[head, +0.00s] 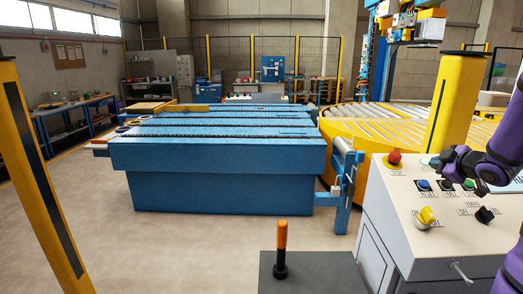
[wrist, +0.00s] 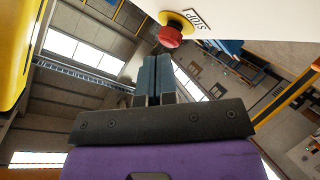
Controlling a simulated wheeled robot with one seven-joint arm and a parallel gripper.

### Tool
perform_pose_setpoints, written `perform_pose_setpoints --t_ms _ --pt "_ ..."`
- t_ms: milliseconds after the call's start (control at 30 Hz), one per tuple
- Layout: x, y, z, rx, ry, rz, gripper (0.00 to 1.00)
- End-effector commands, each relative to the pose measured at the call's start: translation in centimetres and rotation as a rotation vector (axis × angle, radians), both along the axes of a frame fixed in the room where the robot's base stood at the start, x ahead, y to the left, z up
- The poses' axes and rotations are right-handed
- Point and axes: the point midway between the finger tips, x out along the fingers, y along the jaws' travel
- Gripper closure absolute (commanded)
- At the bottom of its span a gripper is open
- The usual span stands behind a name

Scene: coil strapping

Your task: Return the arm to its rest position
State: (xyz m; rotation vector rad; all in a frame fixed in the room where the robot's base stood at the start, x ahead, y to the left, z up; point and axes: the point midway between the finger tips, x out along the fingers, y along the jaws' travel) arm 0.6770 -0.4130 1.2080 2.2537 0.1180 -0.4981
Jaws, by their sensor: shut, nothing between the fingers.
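My arm is the purple and black one at the right edge of the head view. My gripper (head: 482,187) is dark and hangs over the sloped top of the control panel (head: 383,242), near its buttons. In the wrist view my gripper (wrist: 154,72) has its two fingers together with nothing between them. A red stop button (wrist: 170,37) on a yellow base lies beyond the fingertips there; I cannot tell the exact gap. The same red button (head: 394,158) is at the panel's far left corner in the head view.
Yellow posts (head: 38,170) (head: 452,105) stand left and right. A blue conveyor table (head: 218,155) and a yellow turntable (head: 372,135) lie behind. An orange-topped lever (head: 281,237) stands in front; floor at left is clear.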

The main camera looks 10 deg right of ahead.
Motion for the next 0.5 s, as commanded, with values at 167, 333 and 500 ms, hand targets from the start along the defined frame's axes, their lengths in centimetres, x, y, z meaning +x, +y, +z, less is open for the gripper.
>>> perform_pose_setpoints --t_ms 167,333,500 --pt "0.6 1.8 2.3 -0.009 0.017 -0.06 1.0" --pt "0.4 5.7 6.3 0.012 0.054 -0.198 1.0" --pt "-1.5 10.4 9.4 0.082 0.098 -0.331 1.0"
